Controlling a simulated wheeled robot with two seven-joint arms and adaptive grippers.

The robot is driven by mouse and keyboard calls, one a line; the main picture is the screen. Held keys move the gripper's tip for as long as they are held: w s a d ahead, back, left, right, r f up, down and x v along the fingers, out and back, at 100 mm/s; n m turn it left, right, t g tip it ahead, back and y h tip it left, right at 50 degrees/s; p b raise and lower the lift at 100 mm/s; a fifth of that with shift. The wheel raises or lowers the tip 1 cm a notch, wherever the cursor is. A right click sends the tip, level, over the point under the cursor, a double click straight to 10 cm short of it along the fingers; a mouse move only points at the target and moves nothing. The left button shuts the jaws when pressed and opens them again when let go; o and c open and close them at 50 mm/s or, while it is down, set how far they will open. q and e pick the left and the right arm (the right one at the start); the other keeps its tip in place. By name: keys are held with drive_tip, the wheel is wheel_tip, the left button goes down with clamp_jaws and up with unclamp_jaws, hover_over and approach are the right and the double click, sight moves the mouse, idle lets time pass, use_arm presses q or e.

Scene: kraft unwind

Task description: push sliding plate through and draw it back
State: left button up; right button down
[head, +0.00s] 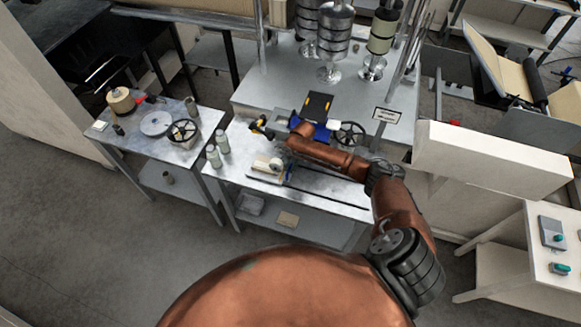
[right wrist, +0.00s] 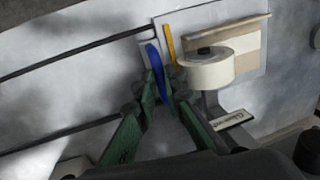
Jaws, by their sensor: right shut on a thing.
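In the right wrist view my right gripper (right wrist: 158,90), with green fingers, is shut on an upright blue handle (right wrist: 155,62). The handle stands at the edge of a pale plate (right wrist: 248,76) that carries a white roll (right wrist: 208,70), a wooden strip and a yellow strip (right wrist: 170,44). In the head view the right arm reaches over the metal table, and the right gripper (head: 284,162) is beside the roll (head: 268,163), its fingertips hard to make out. I cannot tell for sure whether this plate is the sliding plate. My left gripper is not in view.
Dark slots (head: 330,195) run along the metal table (head: 235,165) to the right. Two grey-green canisters (head: 222,143) stand at its left. A black handwheel (head: 349,134) is behind the arm. A side table (head: 150,150) holds reels; floor lies between.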

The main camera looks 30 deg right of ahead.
sight(280, 171)
idle(0.4)
drive_tip(key=w+a+b, duration=0.1)
drive_tip(key=w+a, duration=0.2)
drive_tip(key=shift+w+f+b, duration=0.1)
drive_tip(key=shift+w+b, duration=0.1)
drive_tip(key=shift+b, duration=0.1)
drive_tip(key=shift+w+a, duration=0.1)
drive_tip(key=shift+w, duration=0.1)
drive_tip(key=shift+r, duration=0.2)
drive_tip(key=c, duration=2.1)
unclamp_jaws()
drive_tip(key=shift+w+a+f, duration=0.1)
drive_tip(key=shift+a, duration=0.05)
drive_tip(key=shift+o, duration=0.4)
drive_tip(key=shift+d, duration=0.2)
wheel_tip(280, 171, up, 12)
drive_tip(key=s+d, duration=0.1)
drive_tip(key=s, duration=0.1)
drive_tip(key=shift+d, duration=0.2)
